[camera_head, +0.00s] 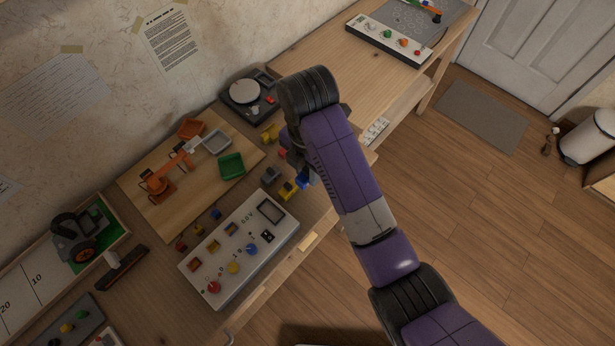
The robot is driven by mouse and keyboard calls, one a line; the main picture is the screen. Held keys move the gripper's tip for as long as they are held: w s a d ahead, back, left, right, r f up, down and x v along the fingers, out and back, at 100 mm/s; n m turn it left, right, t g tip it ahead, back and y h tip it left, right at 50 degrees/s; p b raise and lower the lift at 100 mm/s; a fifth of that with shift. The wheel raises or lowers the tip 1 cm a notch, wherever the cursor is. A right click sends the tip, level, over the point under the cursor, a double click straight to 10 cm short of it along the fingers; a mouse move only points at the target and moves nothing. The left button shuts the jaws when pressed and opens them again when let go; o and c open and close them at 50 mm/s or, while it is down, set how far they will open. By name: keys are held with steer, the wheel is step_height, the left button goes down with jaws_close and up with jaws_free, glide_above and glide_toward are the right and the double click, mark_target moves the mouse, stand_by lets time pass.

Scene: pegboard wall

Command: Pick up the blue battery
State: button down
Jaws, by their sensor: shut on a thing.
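My purple and black arm reaches in from the lower right, over the front edge of the workbench. My gripper (301,178) is mostly hidden behind the arm's wrist. It is shut on a small blue piece (303,181), which I take as the blue battery; only a little of it shows. A yellow piece (288,191) is right beside it, and I cannot tell whether they touch. Another small blue piece (215,214) lies farther left, behind the white control panel.
The white control panel (262,269) with coloured knobs lies left of my gripper. A wooden board (150,211) holds an orange toy arm and a green tray (231,166). A grey block (270,174) is close by. A black turntable device (245,91) stands behind. Open floor lies right.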

step_height(320, 180, up, 4)
steer(key=p, duration=0.2)
steer(key=shift+p, duration=0.3)
steer(key=shift+w+a+r, duration=0.1)
steer(key=shift+w+r, duration=0.15)
steer(key=shift+r, duration=0.65)
steer(key=shift+s+r+p, duration=0.15)
steer(key=shift+r+p, duration=0.2)
steer(key=shift+r, duration=0.05)
